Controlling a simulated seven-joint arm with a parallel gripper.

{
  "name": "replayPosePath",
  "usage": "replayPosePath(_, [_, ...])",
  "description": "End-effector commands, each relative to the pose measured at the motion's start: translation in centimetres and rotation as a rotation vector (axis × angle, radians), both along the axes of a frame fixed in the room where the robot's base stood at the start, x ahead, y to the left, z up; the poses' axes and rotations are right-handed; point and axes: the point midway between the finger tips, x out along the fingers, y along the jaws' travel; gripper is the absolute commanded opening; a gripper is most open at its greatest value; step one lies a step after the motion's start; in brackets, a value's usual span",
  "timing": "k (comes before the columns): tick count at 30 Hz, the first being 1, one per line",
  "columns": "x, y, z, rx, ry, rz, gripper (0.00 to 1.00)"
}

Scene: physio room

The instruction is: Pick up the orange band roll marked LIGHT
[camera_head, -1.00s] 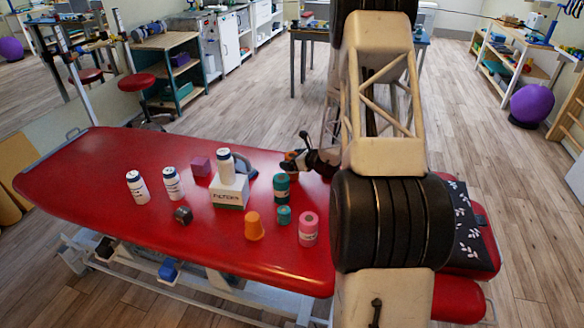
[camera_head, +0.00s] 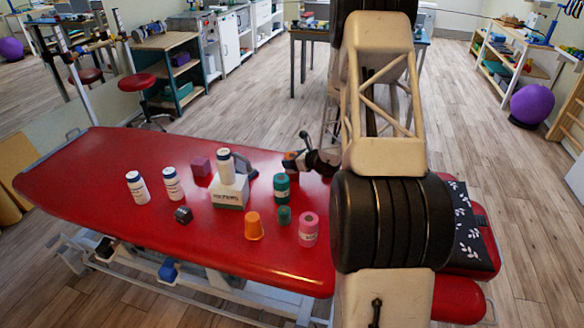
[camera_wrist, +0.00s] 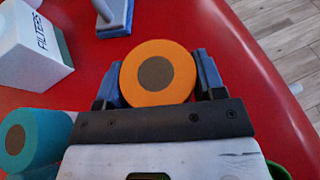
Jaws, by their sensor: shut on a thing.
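In the wrist view the orange band roll (camera_wrist: 175,92) is seen end-on, with a brown round core. My gripper (camera_wrist: 158,82) is shut on it, with one dark blue-grey finger on each side. No LIGHT marking shows from this angle. In the head view my gripper (camera_head: 297,161) is low at the far edge of the red treatment table (camera_head: 100,170), partly hidden by my arm. I cannot tell whether the roll touches the table.
Two more bottles stand left. The table's left end is clear.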

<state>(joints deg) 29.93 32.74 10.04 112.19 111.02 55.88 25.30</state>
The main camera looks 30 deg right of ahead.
Motion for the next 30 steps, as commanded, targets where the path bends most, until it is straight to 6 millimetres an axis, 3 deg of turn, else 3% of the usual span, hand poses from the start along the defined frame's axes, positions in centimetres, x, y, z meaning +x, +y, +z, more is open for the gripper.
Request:
replayPosePath(14, [0.0, 0.0, 1.0, -0.002, -0.002, 0.0, 0.3])
replayPosePath(30, [0.0, 0.0, 7.1, -0.001, -0.003, 0.0, 0.3])
